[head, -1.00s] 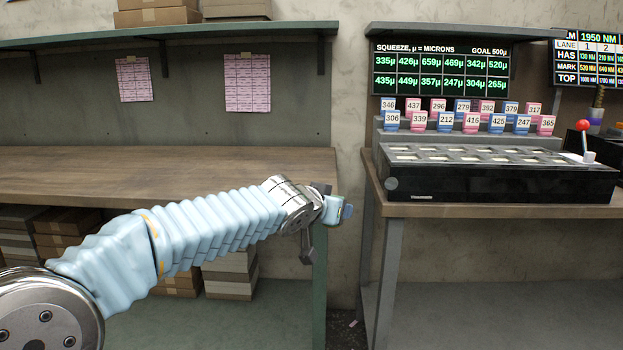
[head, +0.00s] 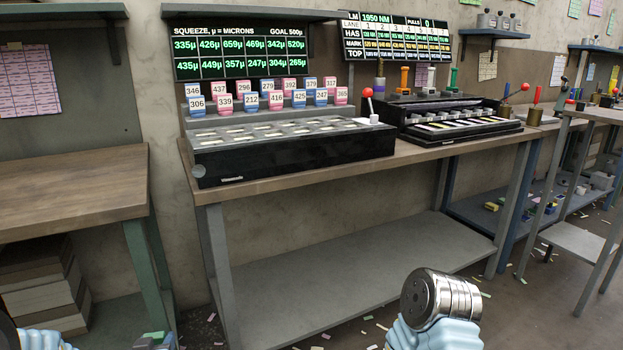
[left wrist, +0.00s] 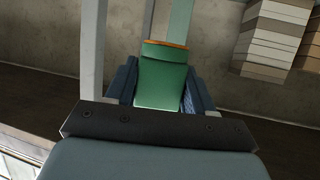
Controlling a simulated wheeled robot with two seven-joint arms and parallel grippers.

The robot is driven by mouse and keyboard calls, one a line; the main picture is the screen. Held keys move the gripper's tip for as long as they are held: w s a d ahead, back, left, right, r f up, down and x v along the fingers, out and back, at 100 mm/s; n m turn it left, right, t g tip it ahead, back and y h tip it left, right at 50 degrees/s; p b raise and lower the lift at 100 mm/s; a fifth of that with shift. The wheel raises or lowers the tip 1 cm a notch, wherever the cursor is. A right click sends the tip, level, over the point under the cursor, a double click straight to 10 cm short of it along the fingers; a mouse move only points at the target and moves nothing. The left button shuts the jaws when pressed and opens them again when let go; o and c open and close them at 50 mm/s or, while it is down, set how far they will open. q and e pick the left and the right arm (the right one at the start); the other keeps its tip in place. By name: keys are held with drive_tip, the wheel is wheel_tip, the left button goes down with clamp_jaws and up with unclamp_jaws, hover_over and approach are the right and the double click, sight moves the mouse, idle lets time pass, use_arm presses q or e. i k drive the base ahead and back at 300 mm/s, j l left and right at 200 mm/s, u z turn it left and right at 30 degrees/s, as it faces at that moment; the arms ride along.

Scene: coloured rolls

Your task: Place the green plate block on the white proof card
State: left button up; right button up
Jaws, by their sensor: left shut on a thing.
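In the left wrist view, the green plate block (left wrist: 162,84) is between the two blue fingers of my left gripper (left wrist: 160,90), which is shut on it. The block has an orange edge at its far end. In the head view, only a small part of my left gripper (head: 155,341) shows at the bottom edge, low in front of the gap between two benches. My right gripper is out of the picture; only a silver joint of that arm shows. I cannot make out a white proof card for certain in either view.
A black slotted machine (head: 290,150) with a red-knobbed lever stands on the middle bench (head: 260,185). Numbered blue and pink blocks (head: 265,97) stand behind it. A second black machine (head: 460,122) with pale strips stands to its right. The left bench (head: 70,185) is bare.

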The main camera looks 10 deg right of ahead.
sight(366, 122)
drive_tip(key=l+u, duration=0.35)
drive_tip(key=l, duration=2.6)
